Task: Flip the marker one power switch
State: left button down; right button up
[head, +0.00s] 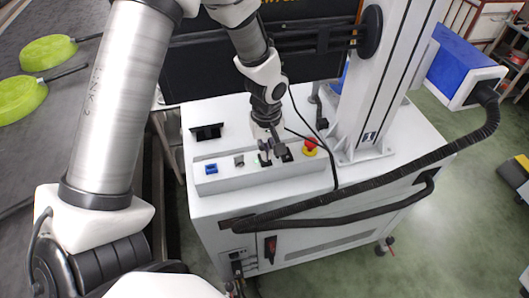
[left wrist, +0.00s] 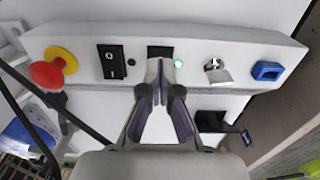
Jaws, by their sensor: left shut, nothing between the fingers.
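A white control panel (head: 225,180) on a white cabinet carries the switches; it also shows in the left wrist view (left wrist: 85,45). There, one black rocker switch (left wrist: 112,62) stands clear, with a small dark indicator (left wrist: 131,62) beside it. A second black switch (left wrist: 160,52) is mostly hidden behind my fingertips, with a lit green lamp (left wrist: 178,63) to its right. I cannot read which is marker one. My left gripper (left wrist: 160,70) is shut and empty, its tips at or just above the second switch; I cannot tell whether they touch. It also shows in the head view (head: 267,155).
A red emergency button with a yellow collar (left wrist: 46,75), a key switch (left wrist: 217,71) and a blue socket (left wrist: 267,70) share the panel. A white column (head: 385,80) and thick black hose (head: 400,168) stand right. Green pans (head: 48,52) lie on the dark conveyor at left.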

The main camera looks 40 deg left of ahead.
aim_at(266, 161)
pick_arm(q)
jog(key=shift+f+b, duration=0.7)
jog(key=shift+f, duration=0.35)
jog(key=shift+r, duration=0.1)
notch_tip(266, 161, up, 7)
jog(key=p, duration=0.6)
dwell(0.6)
